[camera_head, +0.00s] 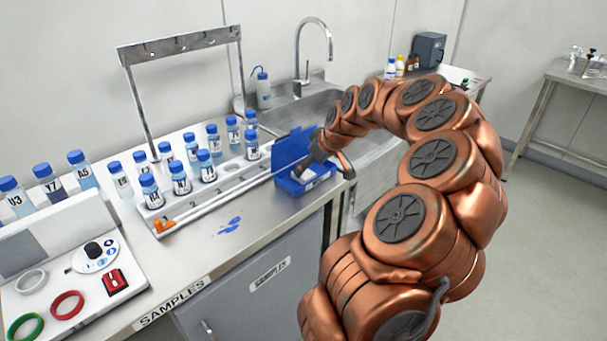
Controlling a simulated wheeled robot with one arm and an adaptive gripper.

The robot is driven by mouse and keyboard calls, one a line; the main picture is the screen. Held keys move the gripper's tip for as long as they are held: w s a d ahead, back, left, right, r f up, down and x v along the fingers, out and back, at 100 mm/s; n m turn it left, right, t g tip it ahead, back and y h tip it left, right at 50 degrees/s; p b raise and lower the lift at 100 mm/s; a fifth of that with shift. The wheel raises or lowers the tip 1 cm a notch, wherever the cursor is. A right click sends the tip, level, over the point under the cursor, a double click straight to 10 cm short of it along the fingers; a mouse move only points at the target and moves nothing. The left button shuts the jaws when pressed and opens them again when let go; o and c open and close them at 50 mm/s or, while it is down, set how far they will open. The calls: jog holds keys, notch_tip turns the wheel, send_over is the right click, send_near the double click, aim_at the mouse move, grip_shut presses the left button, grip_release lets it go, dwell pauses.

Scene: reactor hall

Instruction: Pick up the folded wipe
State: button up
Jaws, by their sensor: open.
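A small blue box (291,187) with its lid raised stands on the steel counter, near the sink. Something pale, possibly the folded wipe (308,178), shows inside the box; it is small and partly covered, so I cannot be sure. My gripper (318,166) is at the end of my copper arm, pointing down over the box, with its jaws open around the box's opening. Whether the fingers touch the pale thing cannot be told from this view.
A blue spill (230,226) lies on the counter in front of a rack (232,188) of several blue-capped bottles. A sink (345,130) with a tap is behind the box. A white panel (75,285) with coloured rings is at the left. Floor is clear at right.

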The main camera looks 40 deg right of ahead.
aim_at(309, 175)
jog(key=shift+p+x, duration=0.45)
jog(key=shift+x, duration=1.3)
jog(key=shift+c, duration=0.4)
jog(key=c, duration=0.8)
